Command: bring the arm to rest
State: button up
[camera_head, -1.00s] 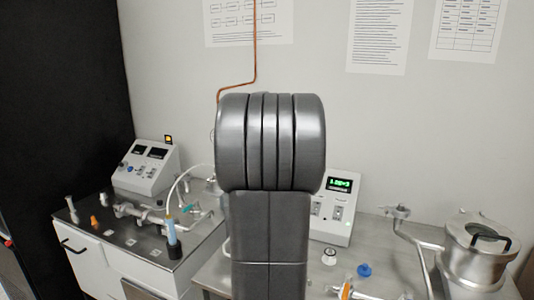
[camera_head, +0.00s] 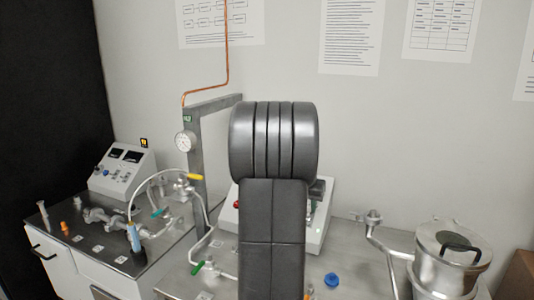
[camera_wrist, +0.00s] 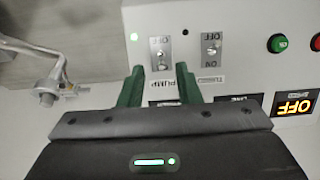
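My arm stands upright in the middle of the head view and hides much of the bench behind it. In the wrist view my gripper (camera_wrist: 158,78) shows two green fingers spread apart with nothing between them. The fingertips are in front of a white control panel (camera_wrist: 240,70), just below the PUMP switch (camera_wrist: 160,50). A second toggle switch (camera_wrist: 211,44) sits to its right. I cannot tell whether the fingers touch the panel. In the head view the gripper is mostly hidden by the arm, and the control box (camera_head: 318,225) shows partly behind it.
A grey post with a gauge (camera_head: 185,141), a yellow-handled valve (camera_head: 190,178) and curved tubing stand left of the arm. A metal vessel (camera_head: 452,265) with a pipe is at right. A blue knob (camera_head: 332,280) lies on the bench. A green button (camera_wrist: 277,43) is on the panel.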

jog(key=shift+x, duration=1.75)
jog(key=shift+r, duration=0.1)
